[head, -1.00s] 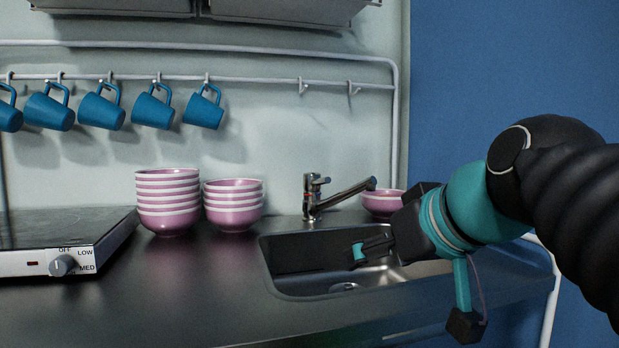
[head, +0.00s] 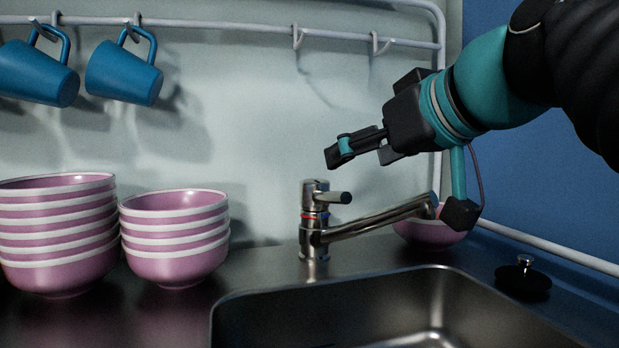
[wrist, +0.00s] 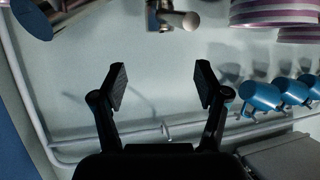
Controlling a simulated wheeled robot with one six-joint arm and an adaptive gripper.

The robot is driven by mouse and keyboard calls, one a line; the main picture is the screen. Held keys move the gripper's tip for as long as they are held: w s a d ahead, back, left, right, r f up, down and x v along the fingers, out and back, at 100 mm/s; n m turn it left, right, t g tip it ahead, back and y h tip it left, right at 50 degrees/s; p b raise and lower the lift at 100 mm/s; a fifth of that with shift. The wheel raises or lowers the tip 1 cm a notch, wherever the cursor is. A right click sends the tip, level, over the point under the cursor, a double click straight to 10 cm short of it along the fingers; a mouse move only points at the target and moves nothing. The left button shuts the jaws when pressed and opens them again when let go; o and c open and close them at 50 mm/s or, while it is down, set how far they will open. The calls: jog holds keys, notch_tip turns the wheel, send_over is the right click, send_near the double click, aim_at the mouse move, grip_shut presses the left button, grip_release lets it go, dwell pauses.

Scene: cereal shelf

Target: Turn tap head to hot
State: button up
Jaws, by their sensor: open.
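The chrome tap (head: 314,240) stands behind the sink, with its spout reaching to the right. Its tap head (head: 315,190) has a short lever (head: 340,197) pointing right, and a red and blue mark shows just below the head. My gripper (head: 335,155) is above the tap head and slightly to its right, apart from it, with its fingers pointing left. In the wrist view my gripper (wrist: 160,88) is open with nothing between its fingers. The tap head (wrist: 175,18) shows there at the top edge, beyond the fingertips, with the rest cut off.
The sink (head: 400,285) is in front of the tap. Two stacks of pink bowls, a near one (head: 175,237) and a farther left one (head: 58,235), stand left of it. Blue mugs (head: 123,72) hang from a rail. A pink bowl (head: 420,232) sits behind the spout.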

aim_at(315, 180)
jog(key=x, duration=1.3)
jog(key=shift+w+a, duration=0.2)
jog(key=shift+w, duration=0.05)
jog(key=shift+p, duration=0.3)
grip_shut()
